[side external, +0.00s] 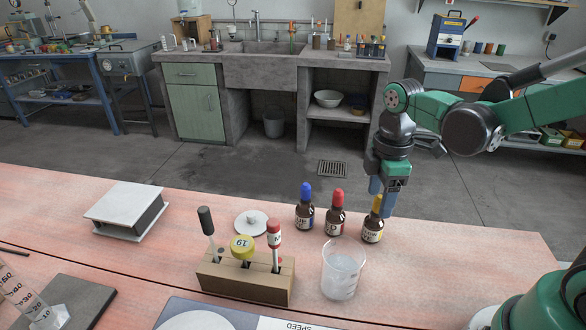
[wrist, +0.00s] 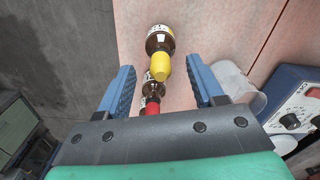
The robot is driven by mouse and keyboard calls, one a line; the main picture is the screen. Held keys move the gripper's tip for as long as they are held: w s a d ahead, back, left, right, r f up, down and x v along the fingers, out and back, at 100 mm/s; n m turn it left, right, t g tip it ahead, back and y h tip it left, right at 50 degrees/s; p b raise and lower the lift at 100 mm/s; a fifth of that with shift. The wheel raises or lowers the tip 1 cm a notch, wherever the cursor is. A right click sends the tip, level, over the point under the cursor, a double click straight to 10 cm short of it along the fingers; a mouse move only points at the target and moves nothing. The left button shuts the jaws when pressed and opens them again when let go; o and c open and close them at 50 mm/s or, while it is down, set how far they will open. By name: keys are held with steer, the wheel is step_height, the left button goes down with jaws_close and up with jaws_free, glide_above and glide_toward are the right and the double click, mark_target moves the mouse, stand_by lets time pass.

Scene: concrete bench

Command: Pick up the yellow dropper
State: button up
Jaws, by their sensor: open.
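The yellow dropper (side external: 377,205) is the yellow cap on a brown glass bottle (side external: 372,230) with a pale label, standing upright at the right end of a row of bottles. In the wrist view the yellow dropper (wrist: 161,67) shows between my two blue fingers, with the bottle (wrist: 160,41) beyond it. My gripper (side external: 382,200) is open at the yellow dropper, with one finger partly covering it in the side view. In the wrist view my gripper (wrist: 160,70) has a gap on both sides of the dropper.
A red-capped bottle (side external: 335,218) and a blue-capped bottle (side external: 305,213) stand to the left. A glass beaker (side external: 342,275) stands in front. A wooden rack (side external: 245,280) holds several tools. A white-topped box (side external: 125,207) lies further left. The bench right of the yellow-capped bottle is clear.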

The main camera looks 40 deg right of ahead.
steer(key=shift+f, duration=0.7)
steer(key=c, duration=0.8)
steer(key=shift+r, duration=0.1)
step_height(320, 180, up, 25)
stand_by(0.6)
